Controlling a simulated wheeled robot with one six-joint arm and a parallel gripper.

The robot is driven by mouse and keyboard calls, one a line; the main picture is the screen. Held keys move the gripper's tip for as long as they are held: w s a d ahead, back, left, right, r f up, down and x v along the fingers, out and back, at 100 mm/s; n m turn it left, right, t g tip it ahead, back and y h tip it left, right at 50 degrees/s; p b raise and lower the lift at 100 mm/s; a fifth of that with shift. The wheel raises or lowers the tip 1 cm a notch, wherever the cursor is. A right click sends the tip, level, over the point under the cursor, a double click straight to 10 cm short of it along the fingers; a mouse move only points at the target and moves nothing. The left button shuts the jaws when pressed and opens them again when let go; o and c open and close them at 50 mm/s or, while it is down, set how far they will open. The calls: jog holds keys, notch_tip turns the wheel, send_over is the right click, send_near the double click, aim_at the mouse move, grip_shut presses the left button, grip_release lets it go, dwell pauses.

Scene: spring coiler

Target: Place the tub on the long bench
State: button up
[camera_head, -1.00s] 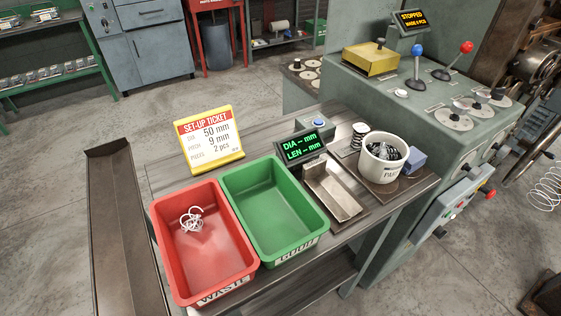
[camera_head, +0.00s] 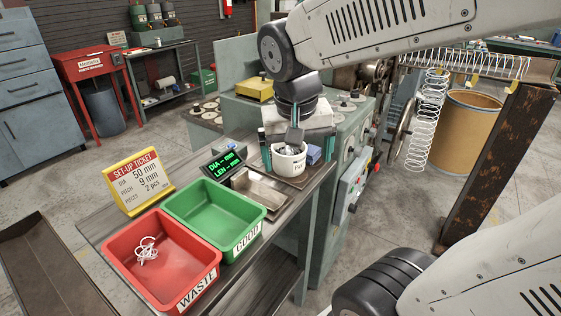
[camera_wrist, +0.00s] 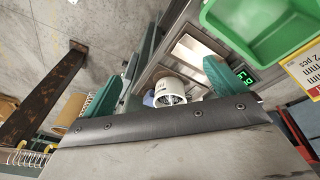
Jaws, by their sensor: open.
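The tub is a small white round pot (camera_head: 289,163) with dark coiled parts inside and lettering on its front, partly readable. It stands upright on a dark plate at the bench's right end and also shows in the wrist view (camera_wrist: 168,92). My gripper (camera_head: 297,144) is open just above and behind the tub, with one green finger to its left. In the wrist view, the tub shows between the two green fingers (camera_wrist: 160,88); I cannot tell whether they touch it. Which surface is the long bench is not clear from these views.
The tub's bench holds a red WASTE bin (camera_head: 165,258) with white scrap, an empty green GOOD bin (camera_head: 215,212), a set-up ticket (camera_head: 138,180), a display (camera_head: 226,160) and a metal tray (camera_head: 262,187). The green machine (camera_head: 345,125) stands behind.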

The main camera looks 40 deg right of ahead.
jog(key=w+d+f+m+h, duration=0.15)
jog(key=w+d+m, duration=0.25)
jog(key=w, duration=0.4)
jog(key=m, duration=0.4)
send_near(290, 150)
jog(key=f, duration=0.1)
jog(key=f+h, duration=0.1)
jog(key=f, duration=0.1)
jog(key=shift+s+a, duration=0.15)
jog(key=shift+s, duration=0.25)
jog(key=shift+m, duration=0.3)
jog(key=x, duration=0.5)
jog(key=w+x, duration=0.1)
jog(key=x, duration=0.2)
jog(key=c, duration=0.9)
jog(key=shift+c, duration=0.2)
jog(key=shift+r, duration=0.65)
notch_tip(290, 150, up, 2)
jog(key=shift+r, duration=0.1)
jog(key=s+a, duration=0.3)
jog(key=s, duration=0.4)
jog(key=s+a+r, duration=0.1)
jog(key=s+a, duration=0.3)
jog(key=s, duration=0.3)
jog(key=shift+s+r, duration=0.25)
